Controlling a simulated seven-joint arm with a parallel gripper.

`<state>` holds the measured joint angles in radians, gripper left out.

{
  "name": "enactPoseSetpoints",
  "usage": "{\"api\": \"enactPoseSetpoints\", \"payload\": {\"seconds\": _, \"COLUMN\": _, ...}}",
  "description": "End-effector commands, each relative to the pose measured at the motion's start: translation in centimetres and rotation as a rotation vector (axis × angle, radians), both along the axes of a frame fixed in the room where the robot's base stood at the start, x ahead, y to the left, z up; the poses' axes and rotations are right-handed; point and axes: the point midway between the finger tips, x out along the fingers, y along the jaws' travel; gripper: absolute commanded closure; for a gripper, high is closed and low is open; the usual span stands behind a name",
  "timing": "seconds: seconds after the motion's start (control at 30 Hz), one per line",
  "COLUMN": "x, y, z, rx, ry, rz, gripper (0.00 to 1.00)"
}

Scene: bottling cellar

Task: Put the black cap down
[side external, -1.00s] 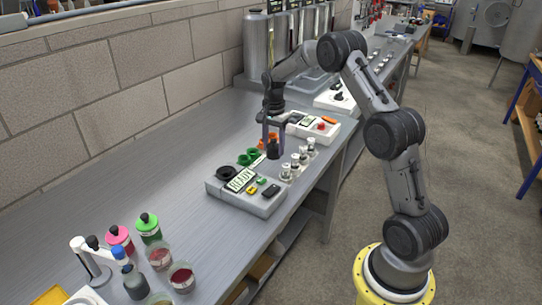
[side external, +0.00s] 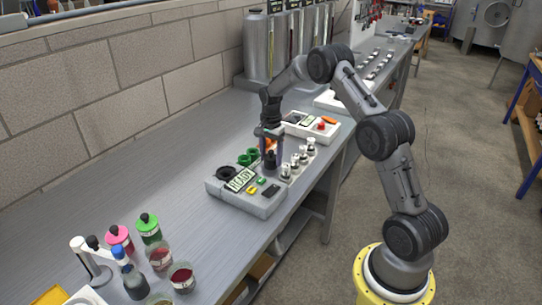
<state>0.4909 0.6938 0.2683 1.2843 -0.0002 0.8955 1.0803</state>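My gripper (side external: 270,148) points down over the bench, just behind the grey device with the READY display (side external: 240,180). A dark piece, which looks like the black cap (side external: 270,161), sits between its fingers, and the fingers appear shut on it. At this size I cannot tell whether the cap touches the surface below. Green rings (side external: 244,160) lie just left of the gripper, and an orange piece is partly hidden behind it. A black ring (side external: 226,173) sits on the device's left part.
Several small clear vials with pale tops (side external: 295,160) stand close to the right of the gripper. A white box with a red button (side external: 318,126) is behind. Bottles with pink (side external: 118,234) and green (side external: 148,223) tops and glasses stand at front left. The bench's left middle is clear.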

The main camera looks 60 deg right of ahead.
Motion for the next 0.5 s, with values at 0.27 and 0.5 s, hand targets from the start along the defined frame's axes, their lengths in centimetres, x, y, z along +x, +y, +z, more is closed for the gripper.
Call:
{"api": "enactPoseSetpoints", "payload": {"seconds": 0.27, "x": -0.01, "y": 0.00, "z": 0.01, "rx": 0.000, "ry": 0.000, "rz": 0.000, "gripper": 0.12}}
{"api": "enactPoseSetpoints", "payload": {"seconds": 0.5, "x": 0.06, "y": -0.03, "z": 0.76, "rx": -0.001, "ry": -0.003, "rz": 0.000, "gripper": 0.12}}
